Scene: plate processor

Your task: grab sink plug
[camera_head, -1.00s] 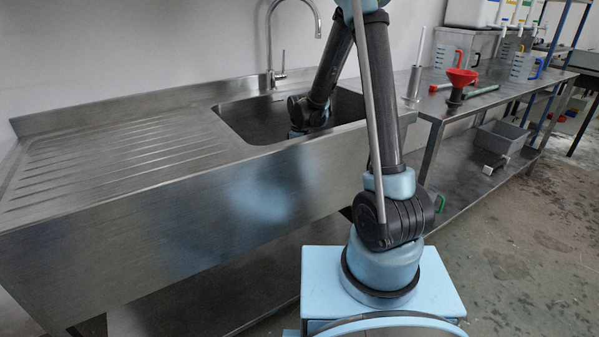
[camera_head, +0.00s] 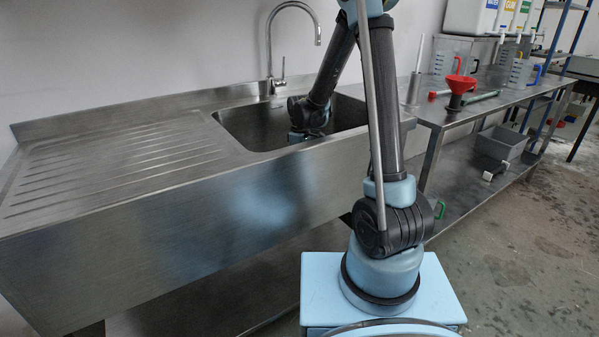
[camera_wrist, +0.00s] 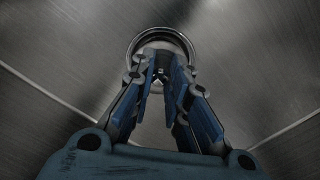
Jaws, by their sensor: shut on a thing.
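The sink basin (camera_head: 240,127) is set into the steel counter. My arm reaches down into it, and the basin's front edge hides my gripper in the head view. In the wrist view my gripper (camera_wrist: 160,76) points at a round metal rim (camera_wrist: 160,33) on the basin floor. Its blue fingers are close together at the tips, over the middle of the rim. They are shut on the sink plug (camera_wrist: 161,71), of which only a small pale part shows between the tips. I cannot tell whether the plug is seated or lifted.
A tall curved tap (camera_head: 270,50) stands behind the basin. The ribbed drainboard (camera_head: 110,170) to the left is clear. A steel table (camera_head: 450,112) to the right holds a red funnel (camera_head: 461,83), jugs and containers. A grey bin (camera_head: 502,142) sits on its lower shelf.

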